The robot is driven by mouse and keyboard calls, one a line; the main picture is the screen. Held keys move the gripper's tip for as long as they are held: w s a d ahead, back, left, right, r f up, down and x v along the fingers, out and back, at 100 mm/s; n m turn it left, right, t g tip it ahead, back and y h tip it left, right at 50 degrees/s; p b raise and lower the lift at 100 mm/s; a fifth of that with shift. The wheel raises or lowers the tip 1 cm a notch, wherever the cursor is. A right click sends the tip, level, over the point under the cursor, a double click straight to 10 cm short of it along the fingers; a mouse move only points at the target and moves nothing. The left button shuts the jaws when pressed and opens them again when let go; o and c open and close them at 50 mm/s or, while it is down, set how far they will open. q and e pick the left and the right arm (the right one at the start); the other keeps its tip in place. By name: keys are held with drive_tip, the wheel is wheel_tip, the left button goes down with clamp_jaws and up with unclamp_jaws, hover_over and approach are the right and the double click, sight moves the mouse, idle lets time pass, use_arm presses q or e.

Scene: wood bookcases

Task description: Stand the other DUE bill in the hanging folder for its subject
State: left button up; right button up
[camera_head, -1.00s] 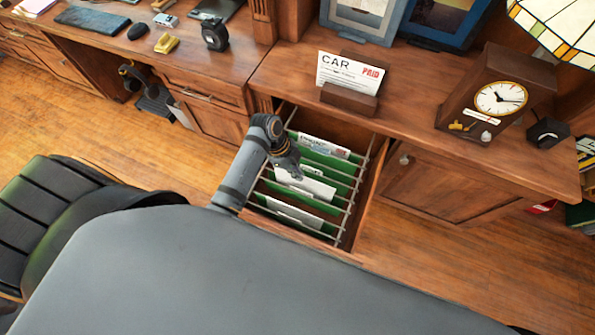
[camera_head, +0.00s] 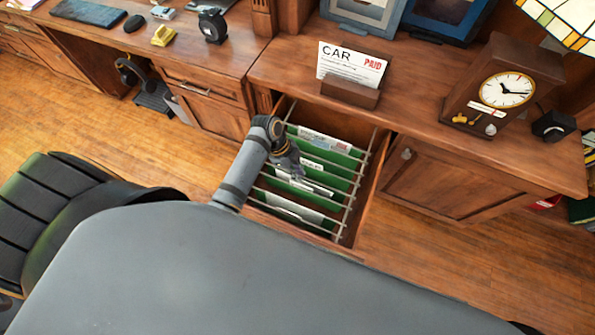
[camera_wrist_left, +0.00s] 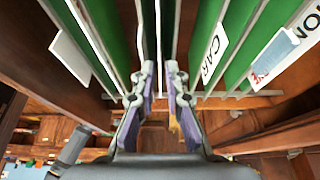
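My left gripper (camera_head: 290,168) reaches down over the open drawer of green hanging folders. In the left wrist view its two fingers (camera_wrist_left: 160,82) stand a little apart, with a thin pale upright edge between them that looks like a sheet seen edge-on. A white sheet (camera_head: 314,188) shows low beside the gripper, largely hidden among the folders; its print is unreadable. Another sheet (camera_head: 325,142) stands in the farthest folder, and one (camera_head: 293,210) at the near end. My right gripper is not visible.
A CAR bill marked PAID (camera_head: 350,64) stands in a wooden holder (camera_head: 350,93) on the cabinet top. A clock (camera_head: 503,88) stands to its right. Metal rails and the drawer walls (camera_head: 367,190) closely surround the gripper.

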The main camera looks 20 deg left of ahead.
use_arm(q)
drive_tip(key=shift+o, duration=1.4)
drive_tip(key=shift+r, duration=0.1)
drive_tip(key=v, duration=1.1)
drive_tip(key=shift+a+r, duration=0.15)
drive_tip(key=shift+r, duration=0.25)
